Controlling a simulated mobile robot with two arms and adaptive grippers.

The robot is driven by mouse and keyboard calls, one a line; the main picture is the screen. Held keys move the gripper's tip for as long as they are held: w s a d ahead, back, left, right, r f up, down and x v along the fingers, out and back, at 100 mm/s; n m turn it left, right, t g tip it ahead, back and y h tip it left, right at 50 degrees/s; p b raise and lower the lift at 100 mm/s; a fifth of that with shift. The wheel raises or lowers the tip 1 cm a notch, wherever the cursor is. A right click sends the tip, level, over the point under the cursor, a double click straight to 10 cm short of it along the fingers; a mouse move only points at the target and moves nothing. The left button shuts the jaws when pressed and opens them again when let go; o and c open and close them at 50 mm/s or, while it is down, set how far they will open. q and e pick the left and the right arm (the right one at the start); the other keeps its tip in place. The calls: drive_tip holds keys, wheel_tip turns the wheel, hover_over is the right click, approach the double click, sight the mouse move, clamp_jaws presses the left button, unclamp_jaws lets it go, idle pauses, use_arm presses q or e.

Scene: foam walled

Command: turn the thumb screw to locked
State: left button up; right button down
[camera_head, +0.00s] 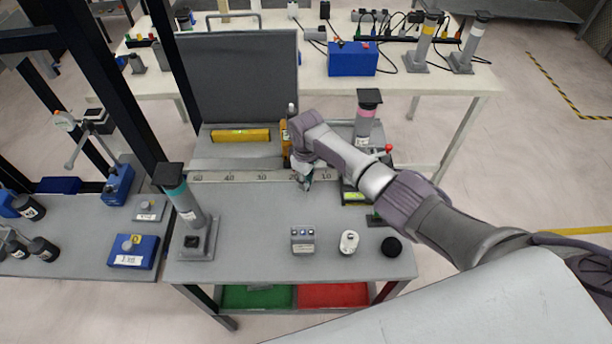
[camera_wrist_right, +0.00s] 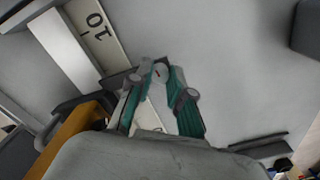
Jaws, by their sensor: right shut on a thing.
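My right gripper (camera_head: 306,182) reaches down at the measuring rail (camera_head: 247,176) along the back of the grey bench. In the right wrist view, its teal fingers (camera_wrist_right: 160,82) converge and are shut on a small round pale grey knob, which looks like the thumb screw (camera_wrist_right: 160,70). The fingertips cover part of the knob, and I cannot read its turn position. The rail also shows in the wrist view (camera_wrist_right: 82,35), with its 10 mark to the left of the fingers. In the head view, the gripper hides the thumb screw. My left gripper is not in view.
A yellow level (camera_head: 240,136) lies behind the rail. A teal-banded post (camera_head: 188,208) stands on the bench's left. A grey block with buttons (camera_head: 303,240), a white object (camera_head: 348,242) and a black knob (camera_head: 391,246) sit in front. The middle of the bench is clear.

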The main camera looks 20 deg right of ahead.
drive_tip(key=m+p, duration=0.1)
drive_tip(key=m, duration=0.3)
drive_tip(key=shift+a+r+p, duration=0.1)
drive_tip(key=shift+p, duration=0.25)
drive_tip(key=shift+m+p, duration=0.4)
drive_tip(key=shift+m, duration=1.3)
drive_tip(key=c, duration=1.1)
unclamp_jaws()
wheel_tip(320, 180, up, 12)
drive_tip(key=shift+f, duration=0.1)
